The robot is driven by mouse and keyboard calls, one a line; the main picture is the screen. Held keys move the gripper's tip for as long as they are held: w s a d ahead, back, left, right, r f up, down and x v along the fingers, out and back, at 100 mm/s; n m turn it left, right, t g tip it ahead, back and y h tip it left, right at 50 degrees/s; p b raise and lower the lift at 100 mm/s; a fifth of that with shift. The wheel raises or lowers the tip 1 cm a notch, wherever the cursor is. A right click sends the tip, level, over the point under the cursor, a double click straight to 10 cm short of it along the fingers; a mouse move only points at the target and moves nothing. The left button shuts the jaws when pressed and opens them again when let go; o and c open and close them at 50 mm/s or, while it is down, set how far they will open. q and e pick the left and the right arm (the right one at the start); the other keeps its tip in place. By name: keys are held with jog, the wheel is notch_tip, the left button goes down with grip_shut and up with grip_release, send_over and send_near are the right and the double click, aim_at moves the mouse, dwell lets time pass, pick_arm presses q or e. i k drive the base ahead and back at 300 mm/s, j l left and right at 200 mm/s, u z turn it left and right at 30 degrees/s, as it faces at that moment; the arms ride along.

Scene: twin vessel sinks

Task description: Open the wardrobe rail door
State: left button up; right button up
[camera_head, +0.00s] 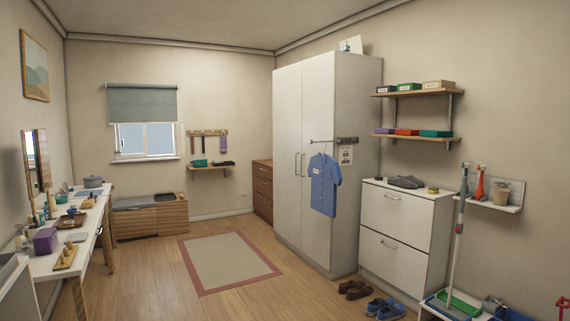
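A tall white wardrobe (288,160) stands against the right wall near the far corner. Its two front doors are shut, with two vertical bar handles (299,164) side by side near the middle seam. A blue short-sleeved shirt (324,188) hangs from a short rail (322,141) at the wardrobe's near side, in front of part of it. The inside of the wardrobe is hidden. Neither of my grippers is in view.
A rug (231,262) lies on open wooden floor before the wardrobe. A white drawer cabinet (398,225), brown shoes (355,289) and blue shoes (384,308) are on the right. A cluttered white counter (90,228) runs along the left wall. A low wooden bench (150,217) stands under the window.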

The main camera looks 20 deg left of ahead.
aim_at(287, 106)
jog(key=i+j+u, duration=0.25)
jog(key=i, duration=0.15)
jog(key=i+j+u, duration=0.2)
jog(key=i, duration=0.2)
jog(key=i+u, duration=0.4)
jog(key=i, duration=3.9)
